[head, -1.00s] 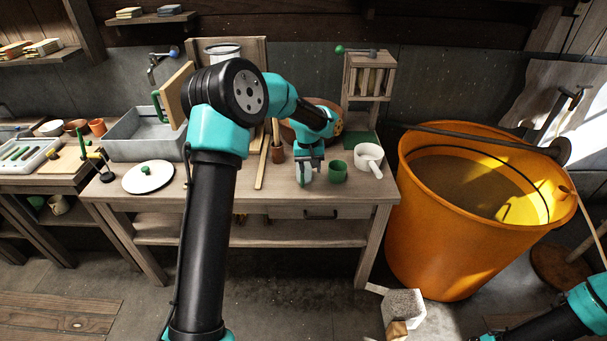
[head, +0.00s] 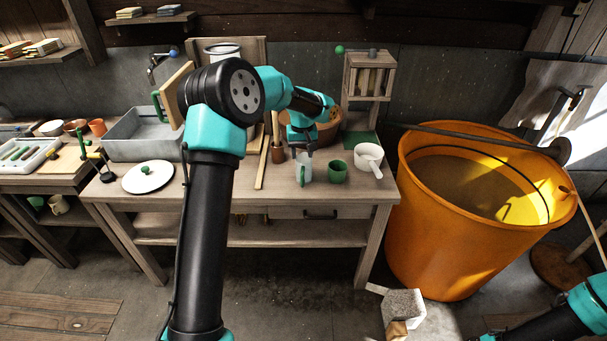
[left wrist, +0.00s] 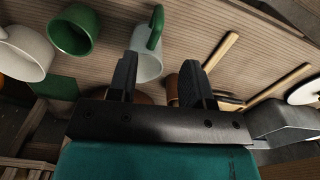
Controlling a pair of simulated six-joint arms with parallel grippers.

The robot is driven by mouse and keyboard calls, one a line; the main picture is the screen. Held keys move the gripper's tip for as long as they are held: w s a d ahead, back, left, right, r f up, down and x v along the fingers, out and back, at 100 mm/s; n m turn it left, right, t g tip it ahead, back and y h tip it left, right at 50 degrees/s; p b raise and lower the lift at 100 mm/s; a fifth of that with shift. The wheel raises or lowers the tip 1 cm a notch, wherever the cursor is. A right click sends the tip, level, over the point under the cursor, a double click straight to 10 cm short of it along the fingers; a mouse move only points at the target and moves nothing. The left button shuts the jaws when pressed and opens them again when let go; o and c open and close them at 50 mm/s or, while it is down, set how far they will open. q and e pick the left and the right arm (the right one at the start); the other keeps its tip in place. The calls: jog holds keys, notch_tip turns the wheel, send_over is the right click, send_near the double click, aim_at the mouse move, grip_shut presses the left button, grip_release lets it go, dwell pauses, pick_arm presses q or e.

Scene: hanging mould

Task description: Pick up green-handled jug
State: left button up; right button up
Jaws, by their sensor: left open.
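The green-handled jug (head: 305,172) is a pale, upright cup on the wooden bench, with its green handle toward the front. In the left wrist view the jug (left wrist: 148,66) lies just beyond my fingertips, partly behind the left-hand finger, its green handle pointing up in the picture. My left gripper (head: 302,150) is just behind and above the jug in the head view. In the left wrist view its two fingers (left wrist: 159,78) are apart, with nothing held between them. I cannot tell whether a finger touches the jug. My right gripper is out of the head view.
A green cup (head: 337,171) stands close right of the jug, with a white handled pot (head: 368,158) beyond it. A brown pot (head: 278,153) and wooden stick (head: 261,168) are to the left. A wooden bowl (head: 328,134) is behind. Bare bench lies in front.

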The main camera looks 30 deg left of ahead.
aim_at(302, 173)
pick_arm(q)
notch_tip(302, 173, down, 8)
jog(key=shift+r, duration=0.2)
jog(key=shift+f, duration=2.6)
grip_shut()
